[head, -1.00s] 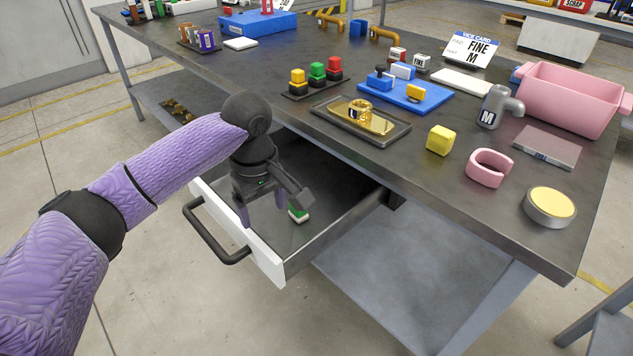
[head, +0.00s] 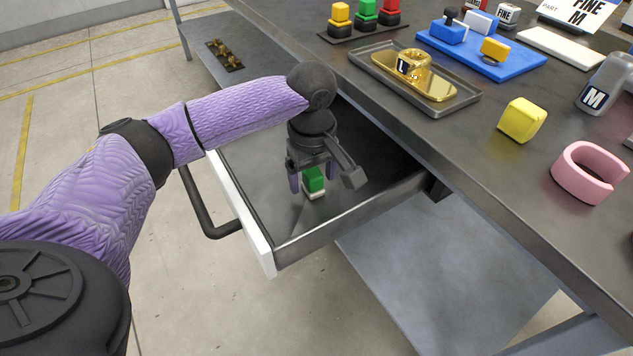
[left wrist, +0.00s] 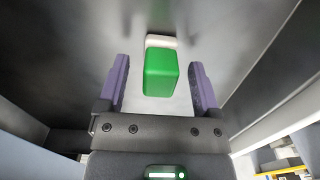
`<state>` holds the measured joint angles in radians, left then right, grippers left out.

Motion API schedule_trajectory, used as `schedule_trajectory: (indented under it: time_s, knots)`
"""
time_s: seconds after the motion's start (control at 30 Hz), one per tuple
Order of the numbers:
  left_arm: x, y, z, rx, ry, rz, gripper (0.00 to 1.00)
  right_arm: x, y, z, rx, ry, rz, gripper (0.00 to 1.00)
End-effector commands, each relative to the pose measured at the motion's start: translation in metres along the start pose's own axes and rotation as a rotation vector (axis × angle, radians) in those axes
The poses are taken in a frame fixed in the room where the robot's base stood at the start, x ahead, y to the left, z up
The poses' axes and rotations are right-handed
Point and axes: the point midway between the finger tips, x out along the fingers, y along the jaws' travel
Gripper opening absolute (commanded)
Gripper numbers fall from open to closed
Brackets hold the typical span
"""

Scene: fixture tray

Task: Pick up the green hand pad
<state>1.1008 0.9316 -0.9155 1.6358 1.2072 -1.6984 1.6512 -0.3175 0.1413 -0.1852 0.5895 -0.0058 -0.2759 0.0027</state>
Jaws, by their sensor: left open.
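The green hand pad (head: 313,180) is a small green block with a white base, lying in the open drawer (head: 240,180). In the left wrist view the green hand pad (left wrist: 161,73) lies ahead, between the lines of the two purple fingers. My left gripper (head: 306,186) is inside the drawer above its floor, open and empty. Its fingers (left wrist: 160,82) stand apart on either side of the pad, with a gap to each side. I cannot tell the exact height left between fingertips and pad. My right gripper is not in view.
The drawer's white front and dark handle (head: 208,210) are at the left, and the table edge overhangs its right side. On the tabletop are a gold piece in a metal tray (head: 385,78), a yellow block (head: 521,120) and a pink ring (head: 588,172).

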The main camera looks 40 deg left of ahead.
Motion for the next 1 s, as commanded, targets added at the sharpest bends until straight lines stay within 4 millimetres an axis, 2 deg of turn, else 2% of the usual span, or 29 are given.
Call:
schedule_trajectory:
  time_s: [0.17, 0.5, 0.57, 0.83, 0.93, 1.0]
  knots:
    - [-0.002, 0.0, 0.0, 0.0, 0.001, 0.003, 0.82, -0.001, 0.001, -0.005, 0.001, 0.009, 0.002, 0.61]
    - [-0.002, 0.0, 0.0, 0.0, 0.001, 0.003, 0.1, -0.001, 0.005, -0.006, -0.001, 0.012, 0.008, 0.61]
    - [-0.002, 0.0, 0.0, 0.0, 0.001, 0.002, 0.0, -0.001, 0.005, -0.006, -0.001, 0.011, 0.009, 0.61]
    - [-0.003, 0.0, 0.0, 0.0, 0.001, 0.003, 0.0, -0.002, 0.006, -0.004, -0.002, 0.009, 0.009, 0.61]
    - [-0.023, 0.001, 0.0, 0.0, 0.003, 0.008, 0.0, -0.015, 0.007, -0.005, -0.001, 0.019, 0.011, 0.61]
    - [-0.045, 0.0, 0.0, -0.001, 0.004, 0.01, 0.0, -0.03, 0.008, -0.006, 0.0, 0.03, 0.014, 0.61]
